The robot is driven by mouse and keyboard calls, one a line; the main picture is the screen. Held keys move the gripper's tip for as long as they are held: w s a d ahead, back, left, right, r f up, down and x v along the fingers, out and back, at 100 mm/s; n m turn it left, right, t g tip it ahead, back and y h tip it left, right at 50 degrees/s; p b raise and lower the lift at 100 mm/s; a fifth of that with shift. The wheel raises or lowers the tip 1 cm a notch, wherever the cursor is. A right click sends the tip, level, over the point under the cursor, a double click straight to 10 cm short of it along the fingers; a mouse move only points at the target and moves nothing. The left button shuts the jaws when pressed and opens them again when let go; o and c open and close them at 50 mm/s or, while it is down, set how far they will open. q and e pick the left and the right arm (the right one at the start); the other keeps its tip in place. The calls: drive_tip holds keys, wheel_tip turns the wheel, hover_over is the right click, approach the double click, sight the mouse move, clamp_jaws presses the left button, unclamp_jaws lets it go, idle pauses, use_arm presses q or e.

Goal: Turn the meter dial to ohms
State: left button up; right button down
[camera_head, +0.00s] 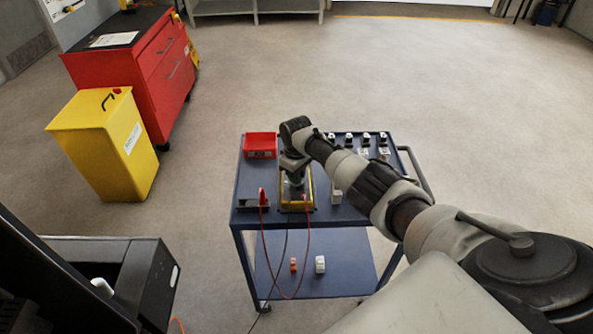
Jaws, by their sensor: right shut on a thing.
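The meter (310,197) is a yellow-edged device lying on the top of the blue cart, near its front edge. My right arm reaches in from the right, and its gripper (295,187) points down over the meter. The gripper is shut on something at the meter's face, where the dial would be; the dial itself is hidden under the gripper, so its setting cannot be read. My left gripper is not in view.
The blue cart (345,213) also carries a red bin (261,143), a white block (336,196) and several small black-and-white items at the back right. A yellow bin (105,150) and red tool cabinet (150,70) stand at left. Floor beyond is clear.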

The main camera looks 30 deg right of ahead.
drive_tip(key=m+p, duration=0.1)
drive_tip(key=m, duration=0.3)
drive_tip(key=shift+r+m+p, duration=0.1)
drive_tip(key=shift+m+p, duration=0.25)
drive_tip(key=shift+m, duration=0.05)
drive_tip(key=shift+m+p, duration=0.6)
drive_tip(key=shift+m, duration=1.9)
drive_tip(key=c, duration=1.1)
unclamp_jaws()
drive_tip(key=shift+r, duration=0.25)
wheel_tip(320, 180, up, 10)
drive_tip(key=shift+r+p, duration=0.1)
drive_tip(key=shift+p, duration=0.85)
